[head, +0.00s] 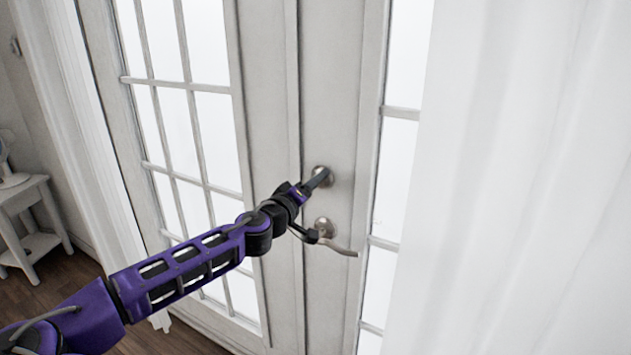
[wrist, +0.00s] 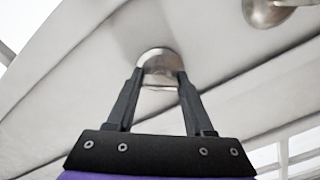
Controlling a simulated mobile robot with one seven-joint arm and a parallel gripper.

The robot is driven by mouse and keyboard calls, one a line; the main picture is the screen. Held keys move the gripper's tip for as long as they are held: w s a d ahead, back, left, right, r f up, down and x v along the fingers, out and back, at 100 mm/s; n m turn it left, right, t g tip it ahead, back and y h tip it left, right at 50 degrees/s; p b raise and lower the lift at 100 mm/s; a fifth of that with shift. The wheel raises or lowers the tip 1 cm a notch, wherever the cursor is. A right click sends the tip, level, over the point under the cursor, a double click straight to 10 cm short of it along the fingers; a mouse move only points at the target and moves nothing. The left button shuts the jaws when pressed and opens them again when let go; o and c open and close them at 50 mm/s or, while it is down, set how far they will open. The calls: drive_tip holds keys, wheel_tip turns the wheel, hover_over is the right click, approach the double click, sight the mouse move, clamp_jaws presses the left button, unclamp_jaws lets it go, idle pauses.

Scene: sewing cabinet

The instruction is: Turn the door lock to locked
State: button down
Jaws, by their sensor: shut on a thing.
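The door lock (head: 324,172) is a round metal knob on the white door (head: 340,120), above the door's lever handle (head: 335,246). My gripper (head: 318,181) reaches the lock from the lower left, and its fingers are shut on it. In the wrist view the lock (wrist: 157,62) sits between my two fingertips (wrist: 157,76), with one finger on each side. The fingers hide part of the lock, and I cannot tell which way its turn piece points. The lever's round base (wrist: 265,10) shows at the top right of the wrist view.
The lever handle sticks out just below my gripper, close to my wrist. A white curtain (head: 530,180) hangs at the right, and another curtain (head: 85,130) hangs at the left. A small white side table (head: 30,220) stands at the far left on the wooden floor.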

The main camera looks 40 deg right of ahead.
drive_tip(key=n+p, duration=0.1)
drive_tip(key=n, duration=0.3)
drive_tip(key=shift+n+p, duration=0.5)
drive_tip(key=shift+n, duration=1.2)
drive_tip(key=shift+c, duration=1.4)
unclamp_jaws()
drive_tip(key=shift+a, duration=0.15)
drive_tip(key=v, duration=1.7)
drive_tip(key=shift+a, duration=0.1)
